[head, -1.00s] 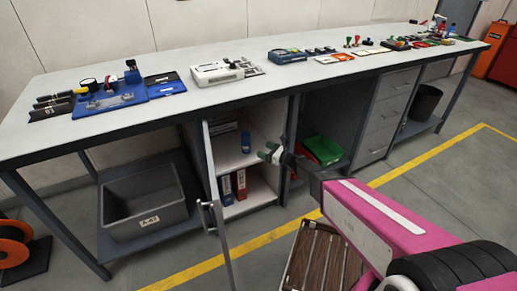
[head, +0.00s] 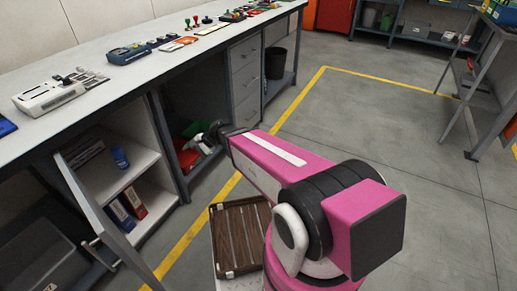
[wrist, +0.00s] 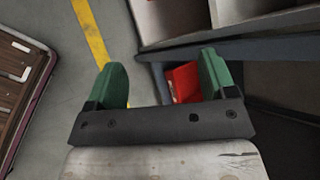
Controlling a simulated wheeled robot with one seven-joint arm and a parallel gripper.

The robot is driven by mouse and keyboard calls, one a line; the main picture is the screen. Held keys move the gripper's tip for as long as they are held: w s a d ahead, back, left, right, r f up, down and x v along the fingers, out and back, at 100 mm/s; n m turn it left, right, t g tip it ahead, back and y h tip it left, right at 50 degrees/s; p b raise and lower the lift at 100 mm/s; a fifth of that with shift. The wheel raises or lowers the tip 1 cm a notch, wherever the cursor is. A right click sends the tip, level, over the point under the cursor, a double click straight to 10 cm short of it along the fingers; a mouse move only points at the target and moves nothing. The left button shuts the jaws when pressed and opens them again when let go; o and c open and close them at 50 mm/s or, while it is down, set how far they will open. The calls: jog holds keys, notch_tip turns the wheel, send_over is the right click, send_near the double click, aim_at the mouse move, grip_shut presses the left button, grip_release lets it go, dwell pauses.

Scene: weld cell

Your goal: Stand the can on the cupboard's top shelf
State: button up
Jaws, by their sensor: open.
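The blue can (head: 120,158) stands on the upper shelf (head: 110,184) of the open white cupboard (head: 157,190) under the bench, near the shelf's front and beside a dark box. Nothing is touching it. My gripper (head: 203,137) is outside the cupboard, to the right of the can and clear of it, in front of the bay with the red and green bins. In the wrist view my gripper (wrist: 163,80) shows two green fingers spread apart with nothing held between them. The can is not visible in the wrist view.
The cupboard door (head: 97,207) stands open on the left. Binders (head: 133,202) fill part of the lower shelf. A red bin (wrist: 184,82) lies beyond the fingers. My slatted wooden tray (head: 241,236) is below the arm. Floor on the right is clear.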

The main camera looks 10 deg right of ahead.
jog(key=s+d+r+n+h, duration=0.1)
jog(key=s+d+n+h, duration=0.1)
jog(key=d, duration=0.7)
jog(key=s+d+r+n+h, duration=0.2)
jog(key=s+d+n+h, duration=0.1)
jog(key=d, duration=0.7)
jog(key=s+d+r+n+h, duration=0.1)
jog(key=s+d+n+h, duration=0.1)
jog(key=d+h, duration=0.3)
jog(key=d, duration=0.4)
jog(key=shift+s+d+r+n, duration=0.25)
jog(key=shift+s+r+n, duration=0.05)
jog(key=shift+s, duration=0.1)
